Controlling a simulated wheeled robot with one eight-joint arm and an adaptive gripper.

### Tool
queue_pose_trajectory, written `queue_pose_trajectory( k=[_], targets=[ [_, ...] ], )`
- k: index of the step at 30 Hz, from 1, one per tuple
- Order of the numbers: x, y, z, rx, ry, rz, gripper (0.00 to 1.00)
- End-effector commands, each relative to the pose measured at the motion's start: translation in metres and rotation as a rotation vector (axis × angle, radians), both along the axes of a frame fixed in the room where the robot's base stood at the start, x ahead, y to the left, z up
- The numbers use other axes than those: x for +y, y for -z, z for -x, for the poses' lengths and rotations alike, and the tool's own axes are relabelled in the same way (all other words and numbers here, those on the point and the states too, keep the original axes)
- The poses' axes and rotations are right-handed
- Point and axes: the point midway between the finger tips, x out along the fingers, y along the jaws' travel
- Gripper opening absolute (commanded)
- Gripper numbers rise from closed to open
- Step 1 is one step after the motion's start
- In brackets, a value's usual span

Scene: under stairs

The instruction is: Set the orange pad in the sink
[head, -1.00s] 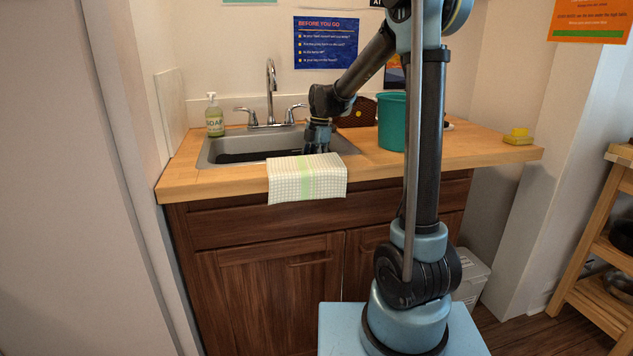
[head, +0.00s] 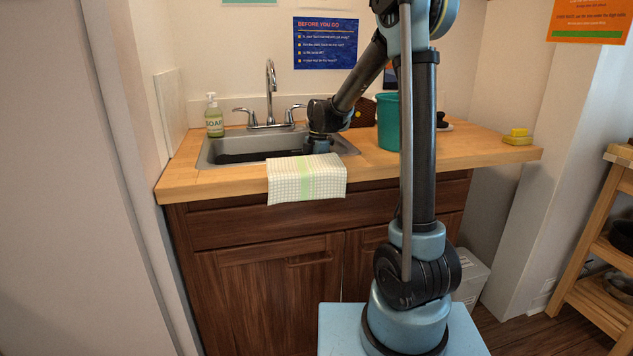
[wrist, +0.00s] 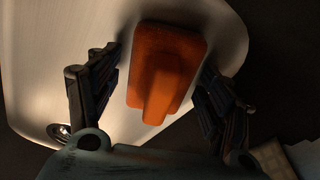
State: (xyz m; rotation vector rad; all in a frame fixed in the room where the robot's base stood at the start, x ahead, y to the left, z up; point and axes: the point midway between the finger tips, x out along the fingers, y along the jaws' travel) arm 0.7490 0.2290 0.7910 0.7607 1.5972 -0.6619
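The orange pad (wrist: 170,65), a flat block with a raised handle-like part, shows in the wrist view against the pale sink basin. My gripper (wrist: 160,62) has its fingers spread on either side of the pad, with a small gap at the left finger; the right finger is very close to the pad's edge. The steel sink (head: 205,155) is set in the wooden counter. In the head view, my gripper (head: 317,147) is down in the right part of the sink; its fingertips and the pad are hidden there.
A checked towel (head: 290,180) hangs over the counter's front edge by the sink. The faucet (head: 271,95) and soap bottle (head: 214,118) stand behind it. A teal bucket (head: 388,125) is right of the sink. A yellow sponge (head: 518,138) lies at the counter's right end.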

Motion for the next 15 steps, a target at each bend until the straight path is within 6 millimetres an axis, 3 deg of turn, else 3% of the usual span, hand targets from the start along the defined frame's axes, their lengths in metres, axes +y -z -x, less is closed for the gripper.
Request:
queue_pose_trajectory(
  k=[9, 15],
  targets=[
    [-0.002, -0.002, -0.001, 0.0, 0.002, 0.0, 0.73],
    [-0.004, -0.023, -0.003, 0.0, 0.003, 0.0, 0.73]
  ],
)
